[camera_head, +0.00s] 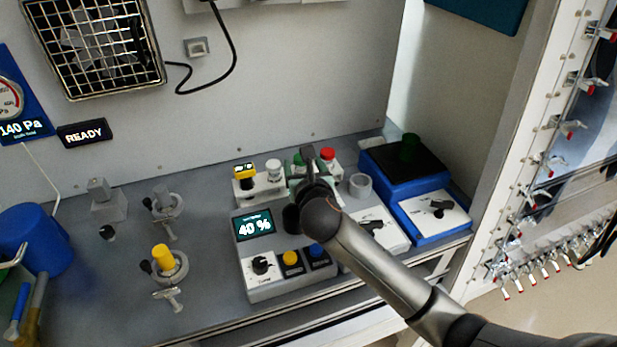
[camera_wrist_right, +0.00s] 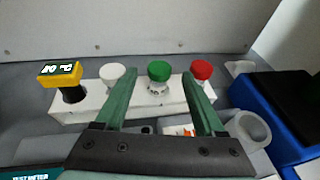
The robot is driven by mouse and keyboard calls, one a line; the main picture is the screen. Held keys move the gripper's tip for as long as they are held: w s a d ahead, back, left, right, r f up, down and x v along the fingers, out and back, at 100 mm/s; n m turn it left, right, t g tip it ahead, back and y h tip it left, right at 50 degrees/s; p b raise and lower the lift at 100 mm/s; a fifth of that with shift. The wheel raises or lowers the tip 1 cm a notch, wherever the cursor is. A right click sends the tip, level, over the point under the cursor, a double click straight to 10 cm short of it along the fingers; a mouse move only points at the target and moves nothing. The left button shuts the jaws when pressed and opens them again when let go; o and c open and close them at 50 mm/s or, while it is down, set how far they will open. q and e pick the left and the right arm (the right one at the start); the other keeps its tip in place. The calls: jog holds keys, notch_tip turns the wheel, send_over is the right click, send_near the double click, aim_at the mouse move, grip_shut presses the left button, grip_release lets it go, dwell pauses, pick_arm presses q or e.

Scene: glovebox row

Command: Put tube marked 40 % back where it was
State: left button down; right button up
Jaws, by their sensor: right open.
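A white rack (camera_wrist_right: 78,112) holds a row of capped tubes. In the right wrist view they are a white-capped tube (camera_wrist_right: 112,76), a green-capped tube (camera_wrist_right: 159,73) and a red-capped tube (camera_wrist_right: 201,72). My right gripper (camera_wrist_right: 160,82) is open, its green fingers on either side of the green-capped tube's line, with no visible grip on it. In the head view my right gripper (camera_head: 305,165) is over the rack (camera_head: 262,188). The meter display (camera_head: 254,226) reads 40 %. I can read no 40 % mark on any tube. My left gripper is not in view.
A yellow-topped piece (camera_wrist_right: 62,76) stands at the rack's left end. A grey ring holder (camera_wrist_right: 248,130) and a blue unit (camera_wrist_right: 270,112) with a black top are to the right.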

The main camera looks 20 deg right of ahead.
jog(key=v, duration=0.8)
jog(key=shift+s+r+p, duration=0.1)
jog(key=shift+s+p, duration=0.2)
jog(key=shift+s, duration=0.15)
